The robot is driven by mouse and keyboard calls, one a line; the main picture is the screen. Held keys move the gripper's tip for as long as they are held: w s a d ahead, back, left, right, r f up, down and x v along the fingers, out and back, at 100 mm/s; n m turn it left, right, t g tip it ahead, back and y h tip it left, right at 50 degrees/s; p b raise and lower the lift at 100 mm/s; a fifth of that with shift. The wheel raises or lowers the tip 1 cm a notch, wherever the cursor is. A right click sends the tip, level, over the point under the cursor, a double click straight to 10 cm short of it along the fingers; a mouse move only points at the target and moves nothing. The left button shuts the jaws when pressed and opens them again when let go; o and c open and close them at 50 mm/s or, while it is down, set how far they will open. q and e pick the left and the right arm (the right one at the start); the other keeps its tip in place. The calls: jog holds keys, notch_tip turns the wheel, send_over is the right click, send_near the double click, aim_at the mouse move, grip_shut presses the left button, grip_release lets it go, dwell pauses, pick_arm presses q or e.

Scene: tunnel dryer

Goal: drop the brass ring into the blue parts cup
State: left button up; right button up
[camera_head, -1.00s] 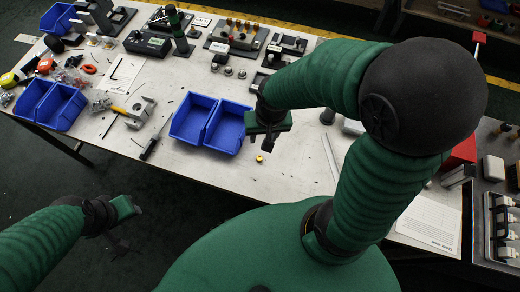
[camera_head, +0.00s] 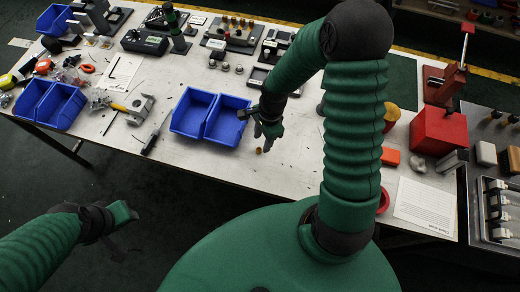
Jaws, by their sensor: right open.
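The small brass ring (camera_head: 259,151) lies on the pale bench top near its front edge. My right gripper (camera_head: 264,138) is open, with its fingertips directly above or beside the ring; I cannot tell whether they touch it. Two joined blue parts cups (camera_head: 207,139) stand just left of the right gripper and look empty. Another pair of blue cups (camera_head: 47,121) is at the far left of the bench. My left gripper (camera_head: 128,217) is low at the left, over the dark floor and away from the bench; its jaws are unclear.
A grey metal bracket (camera_head: 141,108) and a yellow-handled tool lie left of the central cups. A red box (camera_head: 437,133) and a printed sheet (camera_head: 425,206) are at the right. Bare bench lies in front of the cups.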

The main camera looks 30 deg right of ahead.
aim_at(258, 150)
jog(key=f, duration=0.1)
jog(key=a+f, duration=0.2)
jog(key=f, duration=0.1)
jog(key=shift+f, duration=0.1)
jog(key=shift+w+d+f, duration=0.15)
jog(key=shift+f, duration=0.1)
jog(key=shift+d, duration=0.5)
jog(key=shift+c, duration=1.2)
jog(key=c, duration=0.5)
jog(key=shift+a, duration=0.4)
grip_shut()
